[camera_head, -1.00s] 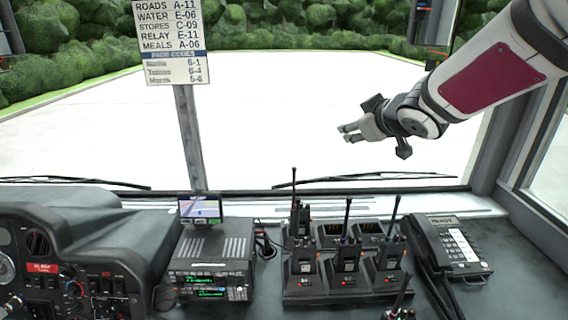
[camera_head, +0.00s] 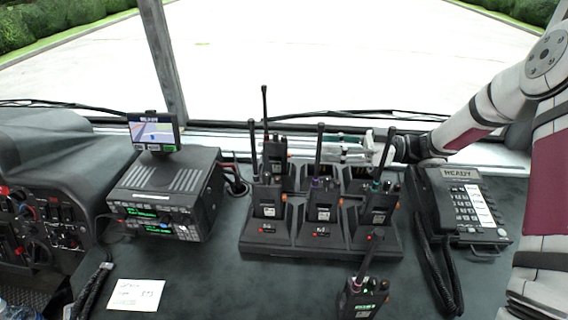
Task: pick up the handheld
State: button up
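Several black handhelds with upright antennas stand in a multi-slot charger (camera_head: 320,243) on the dark console. The front row holds a left handheld (camera_head: 268,198), a middle handheld (camera_head: 320,203) and a right handheld (camera_head: 379,205). Another handheld (camera_head: 274,152) stands in the back left slot. A separate handheld (camera_head: 363,298) with a lit display is outside the charger, nearer to me, its antenna leaning right. My gripper (camera_head: 368,146) is at the back right of the charger, pointing left, partly behind the right handheld's antenna. Its fingers are too small and overlapped to read.
A desk phone (camera_head: 466,205) with a coiled cord stands right of the charger. A radio unit (camera_head: 165,195) with a small screen (camera_head: 154,131) stands left. A white note (camera_head: 137,295) lies at front left. The windscreen is behind.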

aim_at(276, 141)
jog(key=a, duration=1.3)
jog(key=shift+w+a+r, duration=0.1)
jog(key=shift+w+a, duration=0.2)
jog(key=shift+a, duration=0.05)
grip_shut()
